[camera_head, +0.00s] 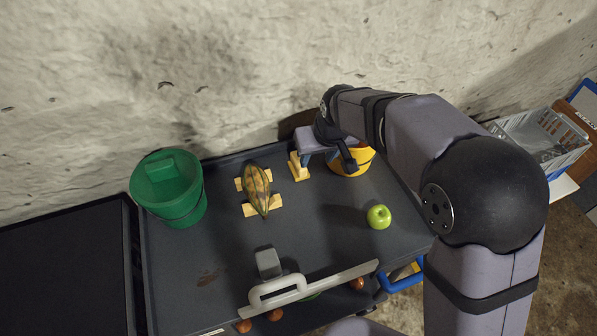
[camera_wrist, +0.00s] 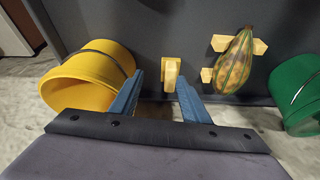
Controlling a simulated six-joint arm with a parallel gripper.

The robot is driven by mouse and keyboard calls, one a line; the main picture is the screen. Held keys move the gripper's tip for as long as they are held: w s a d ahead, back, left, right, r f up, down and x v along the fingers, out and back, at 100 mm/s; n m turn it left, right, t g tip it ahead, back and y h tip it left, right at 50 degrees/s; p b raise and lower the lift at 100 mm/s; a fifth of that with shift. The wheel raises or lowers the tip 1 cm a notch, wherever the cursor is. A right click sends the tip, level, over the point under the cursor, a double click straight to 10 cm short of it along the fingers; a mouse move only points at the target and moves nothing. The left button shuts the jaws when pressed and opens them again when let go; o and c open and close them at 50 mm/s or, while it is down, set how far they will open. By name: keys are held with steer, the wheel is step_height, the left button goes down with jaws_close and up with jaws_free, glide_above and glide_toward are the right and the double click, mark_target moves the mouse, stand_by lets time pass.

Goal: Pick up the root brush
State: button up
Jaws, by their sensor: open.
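A small pale yellow wooden piece (camera_head: 299,167) stands near the back edge of the dark tabletop; I take it to be the root brush, though no bristles show clearly. In the wrist view the same piece (camera_wrist: 171,76) lies beyond the fingertips, between them and closer to the right finger. My gripper (camera_wrist: 160,79) is open, with two blue fingers apart and nothing between them. In the head view my gripper (camera_head: 322,157) hangs beside the wooden piece, just right of it, partly covering a yellow bucket.
The yellow bucket (camera_head: 355,163) stands close on the right. A mottled squash (camera_head: 257,188) rests on wooden supports at left, with a green bucket (camera_head: 170,190) farther left. A green apple (camera_head: 379,217) and a grey block (camera_head: 268,262) are nearer the front. The middle is clear.

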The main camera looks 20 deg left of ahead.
steer(key=n+b, duration=0.1)
glide_above(299, 165)
steer(key=shift+s+d+f, duration=0.3)
steer(key=shift+d+f, duration=0.15)
steer(key=shift+f, duration=0.3)
steer(key=shift+p+x, duration=1.1)
steer(key=shift+x, duration=2.55)
steer(key=shift+w+r, duration=0.1)
steer(key=shift+c, duration=0.7)
steer(key=c, duration=0.6)
